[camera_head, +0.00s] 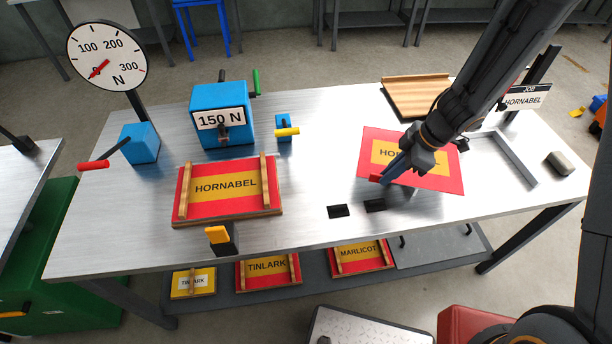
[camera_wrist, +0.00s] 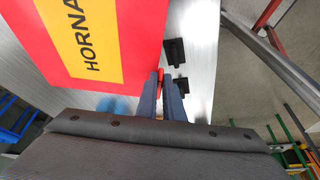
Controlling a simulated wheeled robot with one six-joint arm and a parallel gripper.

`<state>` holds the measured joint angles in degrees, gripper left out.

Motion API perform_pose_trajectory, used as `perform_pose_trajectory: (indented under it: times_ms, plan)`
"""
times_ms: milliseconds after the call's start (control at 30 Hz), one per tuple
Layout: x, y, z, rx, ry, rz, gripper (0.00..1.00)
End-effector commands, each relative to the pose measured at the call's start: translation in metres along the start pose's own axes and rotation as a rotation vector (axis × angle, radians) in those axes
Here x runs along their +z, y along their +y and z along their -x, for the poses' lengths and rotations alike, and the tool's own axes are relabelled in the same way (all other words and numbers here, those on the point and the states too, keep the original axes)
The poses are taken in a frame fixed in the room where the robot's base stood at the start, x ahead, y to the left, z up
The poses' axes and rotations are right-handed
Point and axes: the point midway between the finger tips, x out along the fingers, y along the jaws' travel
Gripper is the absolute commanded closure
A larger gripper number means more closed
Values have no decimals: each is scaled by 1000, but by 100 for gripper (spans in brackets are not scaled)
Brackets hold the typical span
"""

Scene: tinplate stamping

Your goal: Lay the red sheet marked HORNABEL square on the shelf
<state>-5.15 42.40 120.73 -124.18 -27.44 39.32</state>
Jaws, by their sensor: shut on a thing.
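The red sheet marked HORNABEL (camera_head: 440,179), with a yellow band, is over the right part of the metal table. It fills the upper left of the wrist view (camera_wrist: 135,45). My gripper (camera_head: 382,178) is shut on the sheet near its front left edge; its blue-grey fingers also show in the wrist view (camera_wrist: 161,85). The arm hides part of the lettering. Whether the sheet touches the table is unclear. The low grey shelf (camera_head: 340,282) under the table holds several framed sheets, marked TINLARK and MARLICOT, with a plain grey area at its right.
A wood-edged HORNABEL stack (camera_head: 226,190) lies at the left of the table (camera_head: 300,240). Behind it stand a blue 150 N press (camera_head: 222,105) and a dial (camera_head: 107,56). A wooden board (camera_head: 415,96), a grey angle frame (camera_head: 515,158) and black pads (camera_head: 338,211) lie nearby.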

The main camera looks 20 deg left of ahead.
Motion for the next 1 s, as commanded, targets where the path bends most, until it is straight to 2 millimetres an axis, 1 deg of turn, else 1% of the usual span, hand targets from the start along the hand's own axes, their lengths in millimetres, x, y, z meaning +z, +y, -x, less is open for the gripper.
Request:
perform_pose_trajectory:
  times_ms: [33, 100, 700, 967, 1000]
  plan:
    - [-13, -1, -5, -2, 0, 5, 100]
    - [-29, -1, -12, -2, 0, 6, 100]
    - [-162, -1, -67, -1, 1, 5, 100]
    - [-212, -2, -88, 0, 0, 4, 100]
    - [-204, -2, -97, -3, -2, -4, 100]
